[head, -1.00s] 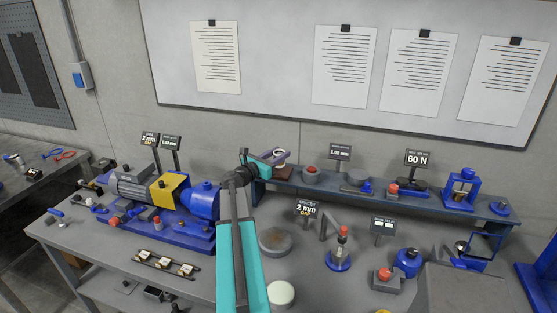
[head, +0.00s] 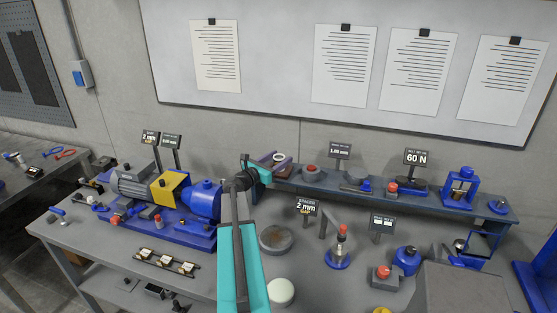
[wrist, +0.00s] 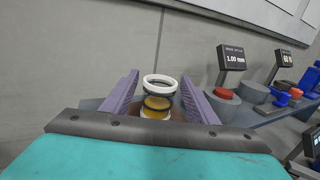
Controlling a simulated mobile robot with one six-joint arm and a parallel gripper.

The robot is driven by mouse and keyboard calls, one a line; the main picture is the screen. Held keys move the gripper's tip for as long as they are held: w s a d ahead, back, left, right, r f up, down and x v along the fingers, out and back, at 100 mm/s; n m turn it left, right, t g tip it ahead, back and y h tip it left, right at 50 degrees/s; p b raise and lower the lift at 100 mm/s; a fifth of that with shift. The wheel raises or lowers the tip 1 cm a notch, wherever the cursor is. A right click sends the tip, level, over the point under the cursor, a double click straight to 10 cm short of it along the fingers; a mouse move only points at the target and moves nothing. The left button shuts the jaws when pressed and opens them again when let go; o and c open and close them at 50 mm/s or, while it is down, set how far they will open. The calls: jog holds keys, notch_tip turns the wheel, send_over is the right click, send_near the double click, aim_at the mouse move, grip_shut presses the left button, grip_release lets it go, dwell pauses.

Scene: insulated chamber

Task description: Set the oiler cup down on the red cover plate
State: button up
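The oiler cup (wrist: 160,96) has a white top ring, a dark band and an amber body. It stands upright between my gripper's (wrist: 159,76) two purple fingers in the wrist view, with a visible gap on each side. My gripper is open around it. The cup's white ring (head: 279,157) shows at the left end of the raised shelf in the head view. A dark red-brown surface, seemingly the cover plate (wrist: 185,114), shows beside and under the cup.
The raised shelf (head: 330,187) continues right with a grey round block with a red top (head: 311,173) and a sign (head: 340,151). A blue-and-yellow pump set (head: 170,195) stands left of my arm. The wall is close behind the shelf.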

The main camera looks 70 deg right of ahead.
jog(key=shift+r, duration=0.2)
jog(key=shift+w+a+f, duration=0.15)
jog(key=shift+w+a, duration=0.05)
jog(key=shift+a, duration=0.45)
jog(key=b+v, duration=0.3)
jog(key=v, duration=0.7)
jog(key=shift+a+b, duration=0.25)
jog(key=shift+b, duration=0.15)
jog(key=shift+w, duration=0.15)
